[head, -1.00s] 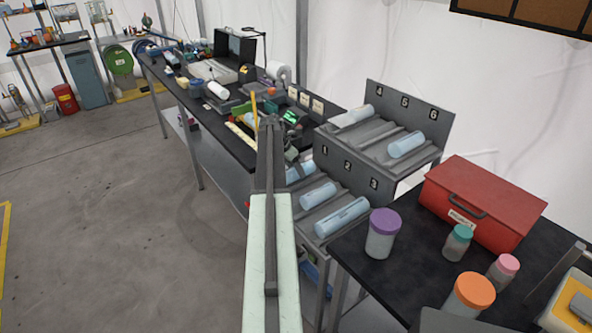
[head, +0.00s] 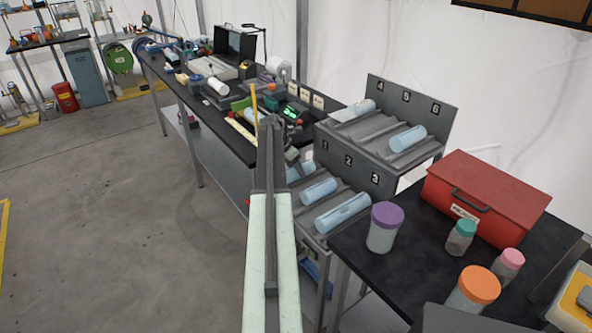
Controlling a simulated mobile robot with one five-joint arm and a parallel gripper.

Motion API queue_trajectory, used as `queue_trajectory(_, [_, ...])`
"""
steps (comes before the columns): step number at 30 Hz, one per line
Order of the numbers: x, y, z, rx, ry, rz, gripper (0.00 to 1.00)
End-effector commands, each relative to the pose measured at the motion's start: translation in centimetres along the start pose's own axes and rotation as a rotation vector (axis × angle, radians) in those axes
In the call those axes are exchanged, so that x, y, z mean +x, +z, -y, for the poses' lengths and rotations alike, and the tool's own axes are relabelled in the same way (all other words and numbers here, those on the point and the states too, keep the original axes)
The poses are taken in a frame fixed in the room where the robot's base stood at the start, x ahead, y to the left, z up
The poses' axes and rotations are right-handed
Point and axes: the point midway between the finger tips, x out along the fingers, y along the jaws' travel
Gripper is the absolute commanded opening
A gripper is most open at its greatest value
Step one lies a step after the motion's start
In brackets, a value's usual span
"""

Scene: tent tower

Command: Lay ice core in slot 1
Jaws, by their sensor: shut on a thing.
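A pale blue ice core (head: 301,170) lies at the lower rack's slot 1, partly hidden behind my arm. My gripper (head: 293,156) is at this core and shut on it. The fingertips are small and dark here, and I cannot tell whether the core rests fully in the groove. The grey lower rack (head: 324,176) carries the numbers 1, 2 and 3 on its back plate. One pale blue core (head: 318,191) lies in slot 2 and another (head: 342,213) in slot 3.
The upper rack (head: 436,122), numbered 4 to 6, holds two more cores (head: 408,138). A black table at right carries a red box (head: 487,203), a purple-lidded jar (head: 385,229) and other jars. A cluttered bench (head: 215,105) stands behind my arm. The floor at left is clear.

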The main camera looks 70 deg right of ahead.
Motion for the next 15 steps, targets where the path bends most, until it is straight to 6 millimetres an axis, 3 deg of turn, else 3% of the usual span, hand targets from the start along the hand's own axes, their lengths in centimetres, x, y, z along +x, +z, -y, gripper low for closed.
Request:
queue_trajectory(11, [0.51, -0.10, 0.02, 0.001, -0.001, 0.000, 0.00])
queue_trajectory(12, [0.51, -0.10, 0.02, 0.001, -0.001, 0.000, 0.56])
queue_trajectory(15, [0.46, -0.09, 0.02, 0.001, -0.001, 0.000, 0.79])
